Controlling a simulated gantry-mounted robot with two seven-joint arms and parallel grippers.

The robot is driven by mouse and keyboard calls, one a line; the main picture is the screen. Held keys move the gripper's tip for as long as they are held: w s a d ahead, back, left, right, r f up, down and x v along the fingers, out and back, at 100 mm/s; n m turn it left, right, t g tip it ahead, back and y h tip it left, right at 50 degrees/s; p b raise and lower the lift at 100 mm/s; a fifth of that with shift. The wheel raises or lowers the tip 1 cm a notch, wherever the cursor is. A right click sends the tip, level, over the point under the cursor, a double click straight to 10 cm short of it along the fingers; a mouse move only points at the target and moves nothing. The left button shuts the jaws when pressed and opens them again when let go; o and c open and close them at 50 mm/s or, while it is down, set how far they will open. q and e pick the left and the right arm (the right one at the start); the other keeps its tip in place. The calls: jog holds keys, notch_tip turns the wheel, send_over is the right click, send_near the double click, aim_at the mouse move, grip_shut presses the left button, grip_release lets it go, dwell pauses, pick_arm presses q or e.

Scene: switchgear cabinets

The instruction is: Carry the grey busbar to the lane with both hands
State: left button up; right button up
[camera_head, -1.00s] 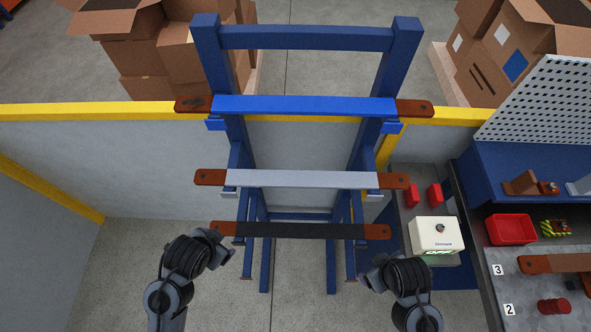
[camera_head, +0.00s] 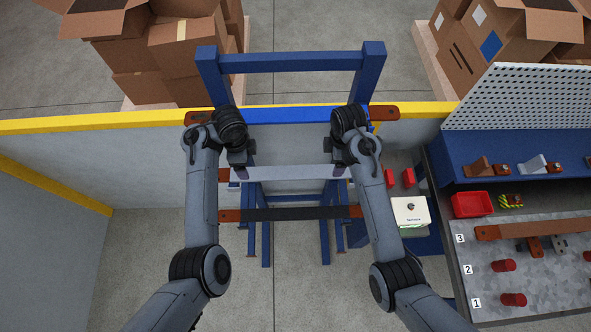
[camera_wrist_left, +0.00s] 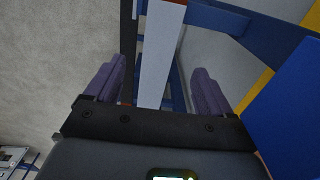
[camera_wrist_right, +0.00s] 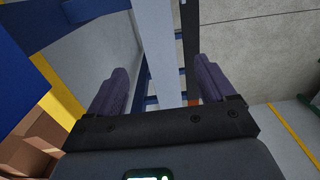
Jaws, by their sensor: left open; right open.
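The grey busbar (camera_head: 290,173), a light bar with brown ends, lies across the middle level of the blue rack (camera_head: 300,62). My left gripper (camera_head: 241,170) is open above its left part, and my right gripper (camera_head: 341,168) is open above its right part. In the left wrist view the grey busbar (camera_wrist_left: 158,60) runs between the spread fingers (camera_wrist_left: 158,85). In the right wrist view it (camera_wrist_right: 158,55) also runs between the open fingers (camera_wrist_right: 160,88). Neither gripper visibly touches it. The lane cannot be told for certain; a workbench (camera_head: 530,285) carries labels 1, 2 and 3.
A blue busbar (camera_head: 290,115) lies above the grey one in the picture, and a black busbar (camera_head: 290,213) below it. A brown bar (camera_head: 530,229) lies near label 3, with red cylinders (camera_head: 503,265) on the bench. A yellow-topped wall (camera_head: 90,122) stands behind the rack.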

aim_at(248, 170)
dwell(0.4)
pick_arm(q)
jog(key=shift+f, duration=3.75)
pick_arm(e)
jog(key=shift+f, duration=3.75)
pick_arm(q)
jog(key=shift+c, duration=0.2)
pick_arm(e)
jog(key=shift+c, duration=0.2)
pick_arm(q)
grip_shut()
pick_arm(e)
grip_shut()
pick_arm(q)
jog(key=shift+w+r, duration=0.1)
jog(key=shift+r, duration=0.1)
pick_arm(e)
jog(key=shift+w+r, duration=0.15)
jog(key=shift+r, duration=0.05)
